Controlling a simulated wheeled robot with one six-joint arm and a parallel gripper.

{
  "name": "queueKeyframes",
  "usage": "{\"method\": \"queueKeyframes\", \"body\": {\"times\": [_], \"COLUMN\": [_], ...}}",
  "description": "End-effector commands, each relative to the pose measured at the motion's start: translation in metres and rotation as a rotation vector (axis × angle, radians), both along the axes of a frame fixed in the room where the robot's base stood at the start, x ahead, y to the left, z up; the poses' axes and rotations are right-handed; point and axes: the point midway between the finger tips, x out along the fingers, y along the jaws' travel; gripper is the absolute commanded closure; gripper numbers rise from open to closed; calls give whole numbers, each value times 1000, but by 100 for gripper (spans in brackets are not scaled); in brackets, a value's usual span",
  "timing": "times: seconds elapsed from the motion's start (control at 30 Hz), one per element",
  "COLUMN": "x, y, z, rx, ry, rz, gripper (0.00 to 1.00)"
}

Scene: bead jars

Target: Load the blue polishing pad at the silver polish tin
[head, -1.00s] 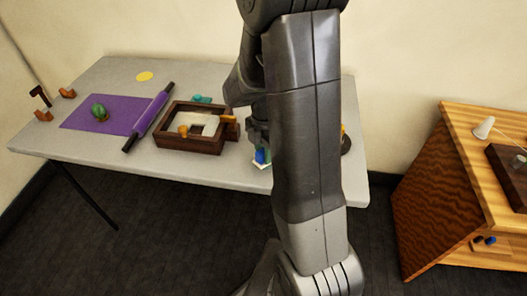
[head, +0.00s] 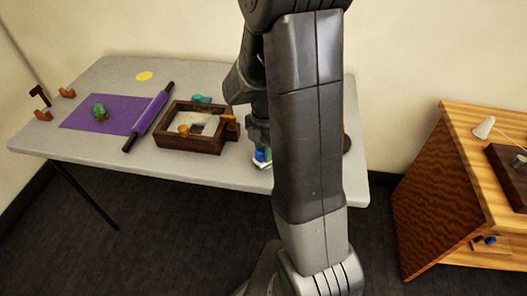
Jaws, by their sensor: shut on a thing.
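My gripper (head: 259,140) is at the front right of the grey table, left of my arm, which hides part of it. It is pointed down and shut on a small blue thing, which I take to be the blue polishing pad (head: 259,156). The pad is low, just above or on a small white and green thing (head: 263,164) near the table's front edge; I cannot tell whether they touch. I cannot make out the silver polish tin. A dark round thing (head: 347,144) shows partly to the right of my arm.
A brown wooden tray (head: 190,147) holds pale and orange things left of my gripper. A purple rolling pin (head: 150,117), a purple mat (head: 82,118) with a green thing (head: 99,111), and a yellow disc (head: 144,76) lie further left. A wooden cabinet (head: 440,190) stands at right.

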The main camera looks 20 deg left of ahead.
Motion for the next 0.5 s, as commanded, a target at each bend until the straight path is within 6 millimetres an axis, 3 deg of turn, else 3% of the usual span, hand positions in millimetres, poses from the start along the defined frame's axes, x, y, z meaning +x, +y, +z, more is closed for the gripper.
{"method": "queueKeyframes", "body": {"times": [0.2,0.5], "x": [0,0], "y": [0,0], "z": [12,13], "rx": [1,1], "ry": [-2,-3], "rz": [0,0], "gripper": [100,100]}}
